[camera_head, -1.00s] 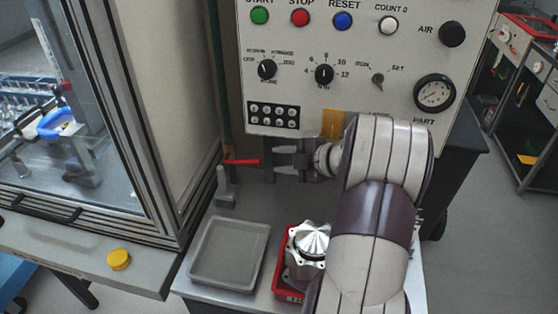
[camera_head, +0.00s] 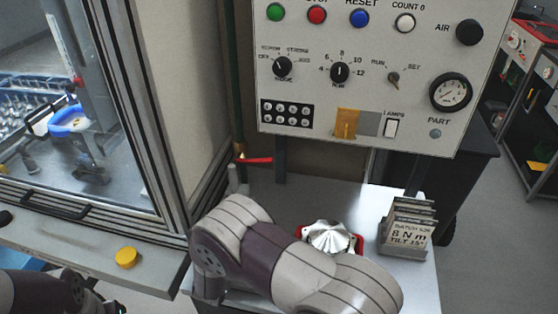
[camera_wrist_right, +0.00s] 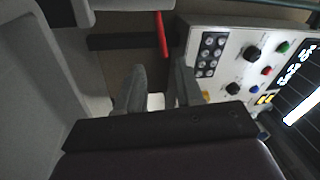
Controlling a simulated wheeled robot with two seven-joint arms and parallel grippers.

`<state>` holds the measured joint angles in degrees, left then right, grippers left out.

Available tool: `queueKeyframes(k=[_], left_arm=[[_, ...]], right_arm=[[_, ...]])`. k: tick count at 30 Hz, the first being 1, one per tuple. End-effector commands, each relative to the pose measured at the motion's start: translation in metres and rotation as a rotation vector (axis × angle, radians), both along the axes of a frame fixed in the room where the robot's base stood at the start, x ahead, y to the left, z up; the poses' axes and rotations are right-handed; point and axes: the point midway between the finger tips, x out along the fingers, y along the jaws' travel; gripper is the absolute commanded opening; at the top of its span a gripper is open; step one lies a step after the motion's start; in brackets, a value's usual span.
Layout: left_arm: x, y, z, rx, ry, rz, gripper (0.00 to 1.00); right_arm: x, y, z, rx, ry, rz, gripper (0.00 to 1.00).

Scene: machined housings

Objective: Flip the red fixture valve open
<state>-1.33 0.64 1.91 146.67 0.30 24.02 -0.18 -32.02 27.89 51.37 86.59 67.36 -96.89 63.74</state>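The red valve lever (camera_head: 256,160) sticks out sideways, roughly level, from the pipe left of and below the control panel. It also shows in the right wrist view (camera_wrist_right: 162,35), beyond my fingertips. My right gripper (camera_wrist_right: 160,76) is open and empty there, its two grey fingers apart and clear of the lever.
The control panel (camera_head: 365,75) hangs above the table. A silver housing (camera_head: 330,237) in a red fixture is partly behind my right arm. A plate rack (camera_head: 408,232) stands to its right. A grey post (camera_head: 234,178) stands near the lever. A yellow button (camera_head: 126,257) is on the left ledge.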

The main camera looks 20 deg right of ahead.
Motion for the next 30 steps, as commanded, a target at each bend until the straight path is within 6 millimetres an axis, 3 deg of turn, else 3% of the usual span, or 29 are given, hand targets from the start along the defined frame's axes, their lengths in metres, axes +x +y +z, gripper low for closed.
queueKeyframes(k=[15,27,28,30], left_arm=[[0.0,0.0,0.032,0.0,0.0,0.0,0.0],[0.0,0.0,0.034,0.0,0.0,0.0,0.0],[0.0,0.0,0.034,0.0,0.0,0.0,0.0],[0.0,0.0,0.034,0.0,0.0,0.0,0.0]], right_arm=[[0.083,-0.067,0.027,-0.001,-0.008,-0.008,0.36],[0.095,-0.075,0.028,-0.001,-0.007,-0.004,0.36],[0.095,-0.075,0.028,-0.001,-0.007,-0.004,0.3],[0.095,-0.075,0.028,-0.001,-0.007,-0.004,0.07]])
